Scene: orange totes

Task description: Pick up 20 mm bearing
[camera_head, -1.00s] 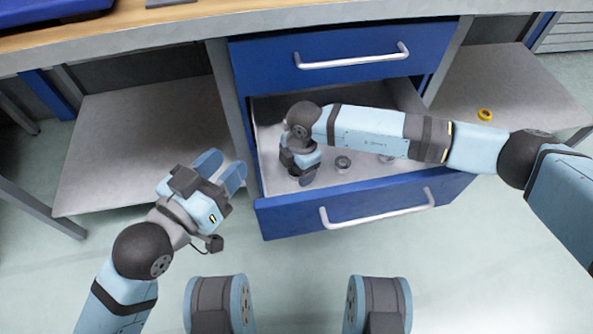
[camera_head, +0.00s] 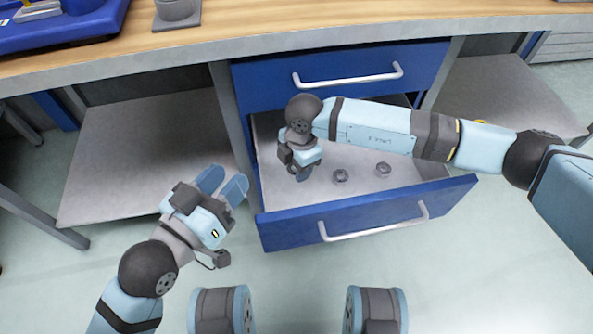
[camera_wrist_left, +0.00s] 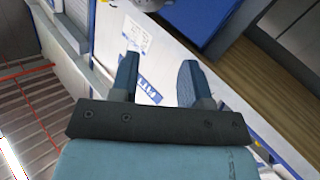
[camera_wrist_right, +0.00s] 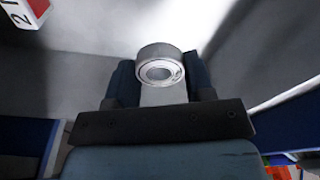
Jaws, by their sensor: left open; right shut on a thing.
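A silver ring-shaped bearing (camera_wrist_right: 160,64) sits between the fingertips of my right gripper (camera_wrist_right: 160,80) in the right wrist view; the gripper is shut on it. In the head view my right gripper (camera_head: 304,170) is inside the open blue drawer (camera_head: 370,212), at its left side, and the held bearing cannot be made out there. Two dark round parts, one (camera_head: 340,176) near the middle and one (camera_head: 383,169) further right, lie on the drawer floor. My left gripper (camera_head: 222,188) is open and empty, left of the drawer; it also shows in the left wrist view (camera_wrist_left: 160,82).
A closed upper drawer (camera_head: 340,75) is above the open one. The wooden worktop (camera_head: 300,20) runs above, with a blue tray (camera_head: 60,30) and a grey block (camera_head: 177,12). A grey shelf (camera_head: 140,150) is at left, another (camera_head: 510,90) at right with a yellow thing.

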